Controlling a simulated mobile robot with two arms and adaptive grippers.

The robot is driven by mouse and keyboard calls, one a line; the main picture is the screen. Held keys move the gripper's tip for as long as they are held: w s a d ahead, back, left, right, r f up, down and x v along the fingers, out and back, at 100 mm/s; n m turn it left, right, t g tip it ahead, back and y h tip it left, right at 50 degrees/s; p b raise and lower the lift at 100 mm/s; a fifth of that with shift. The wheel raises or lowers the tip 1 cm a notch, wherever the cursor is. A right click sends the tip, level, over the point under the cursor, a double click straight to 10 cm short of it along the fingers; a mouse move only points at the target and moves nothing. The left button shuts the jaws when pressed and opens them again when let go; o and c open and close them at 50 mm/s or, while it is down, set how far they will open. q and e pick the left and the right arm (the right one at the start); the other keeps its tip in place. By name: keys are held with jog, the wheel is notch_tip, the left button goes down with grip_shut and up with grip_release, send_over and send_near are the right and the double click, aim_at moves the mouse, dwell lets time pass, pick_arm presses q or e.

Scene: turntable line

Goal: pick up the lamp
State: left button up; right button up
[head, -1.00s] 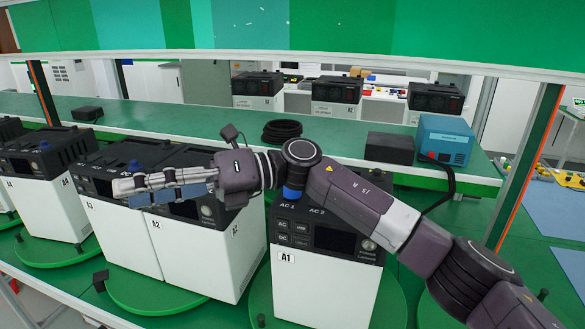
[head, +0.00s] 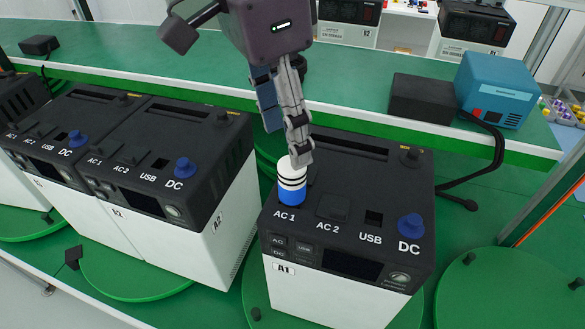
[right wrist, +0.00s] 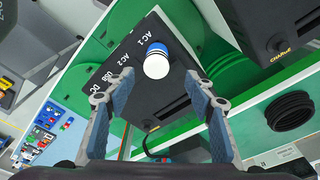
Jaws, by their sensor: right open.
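The lamp (head: 291,187) is a small upright cylinder with a white top, dark bands and a blue lower part. It stands at the AC 1 spot on top of the black-and-white A1 unit (head: 340,270). My right gripper (head: 287,146) points down at it from above, open and empty, with one fingertip overlapping the lamp's top edge in the head view. In the right wrist view the lamp (right wrist: 157,62) shows just beyond and between the spread fingertips (right wrist: 160,80). I cannot tell whether they touch. My left gripper is not in view.
Blue knobs stand on the units, one at A1's DC spot (head: 411,226). The A2 unit (head: 180,215) is close on the left. Behind, a green shelf (head: 190,75) holds a dark box (head: 424,98) and a blue box (head: 497,88). An empty green turntable (head: 515,285) is at right.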

aim_at(292, 169)
jog(key=shift+s+d+f+p, duration=0.1)
jog(key=shift+s+f+p, duration=0.15)
jog(key=shift+f, duration=0.35)
jog(key=shift+s+d+f+p, duration=0.1)
jog(key=shift+s+f+p, duration=0.15)
jog(key=shift+f, duration=0.3)
jog(key=f, duration=0.1)
jog(key=f+p, duration=0.1)
jog(key=f, duration=0.1)
jog(key=w+f+p, duration=0.1)
jog(key=shift+d+f, duration=0.15)
jog(key=shift+d, duration=0.15)
jog(key=shift+s+f, duration=0.1)
jog(key=shift+f, duration=0.1)
jog(key=c, duration=0.7)
grip_shut()
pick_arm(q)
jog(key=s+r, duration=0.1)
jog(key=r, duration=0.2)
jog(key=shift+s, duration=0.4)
pick_arm(e)
jog(key=shift+r, duration=0.1)
